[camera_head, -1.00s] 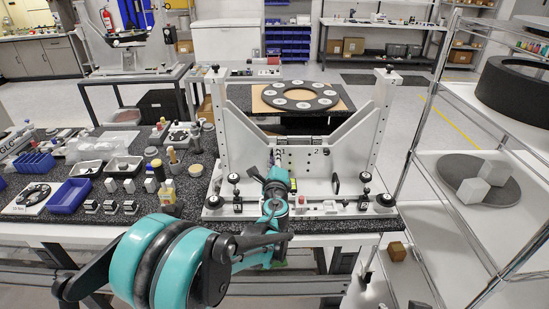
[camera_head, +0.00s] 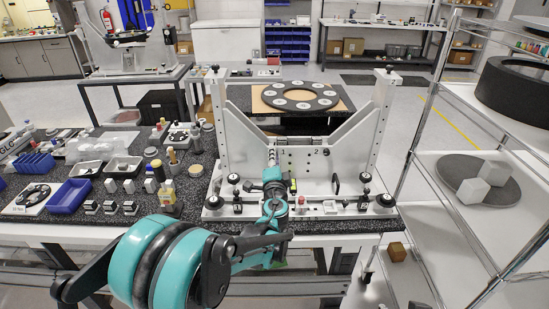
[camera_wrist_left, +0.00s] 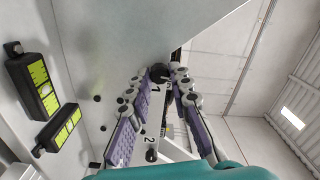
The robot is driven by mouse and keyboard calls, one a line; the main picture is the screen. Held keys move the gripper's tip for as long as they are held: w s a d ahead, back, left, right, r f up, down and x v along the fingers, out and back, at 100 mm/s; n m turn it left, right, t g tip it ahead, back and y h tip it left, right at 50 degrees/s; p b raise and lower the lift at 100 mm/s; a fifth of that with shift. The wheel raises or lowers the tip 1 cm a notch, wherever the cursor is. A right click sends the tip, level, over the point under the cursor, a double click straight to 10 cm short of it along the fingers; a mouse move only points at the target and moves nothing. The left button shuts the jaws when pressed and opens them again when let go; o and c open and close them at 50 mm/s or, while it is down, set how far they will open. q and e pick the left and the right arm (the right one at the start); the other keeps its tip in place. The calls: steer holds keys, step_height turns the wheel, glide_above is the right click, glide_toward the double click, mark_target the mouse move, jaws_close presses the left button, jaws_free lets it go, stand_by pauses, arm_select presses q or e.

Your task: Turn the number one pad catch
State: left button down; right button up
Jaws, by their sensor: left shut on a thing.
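The white mirror fixture (camera_head: 308,180) stands upright at the front of the dark bench. My left arm reaches it from the front, and my left gripper (camera_head: 271,158) is at the middle of its lower plate. In the left wrist view the two purple-padded fingers of the left gripper (camera_wrist_left: 161,88) flank the number one pad catch (camera_wrist_left: 158,72), a dark knob beside the printed 1. The gripper is shut on this catch; the exact contact is partly hidden. The number two catch (camera_wrist_left: 151,155) is a dark knob beside the printed 2. My right gripper is not in view.
Black knobs and small fittings line the fixture's base. Blue trays (camera_head: 69,195), bottles (camera_head: 167,192) and small parts crowd the bench on the left. A wire shelf (camera_head: 440,200) stands close on the right. Yellow-green levels (camera_wrist_left: 42,88) show in the left wrist view.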

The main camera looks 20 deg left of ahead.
arm_select(q)
steer(key=shift+n, duration=0.3)
steer(key=c, duration=1.4)
jaws_free()
steer(key=shift+a, duration=0.1)
steer(key=shift+o, duration=0.2)
steer(key=v, duration=1.2)
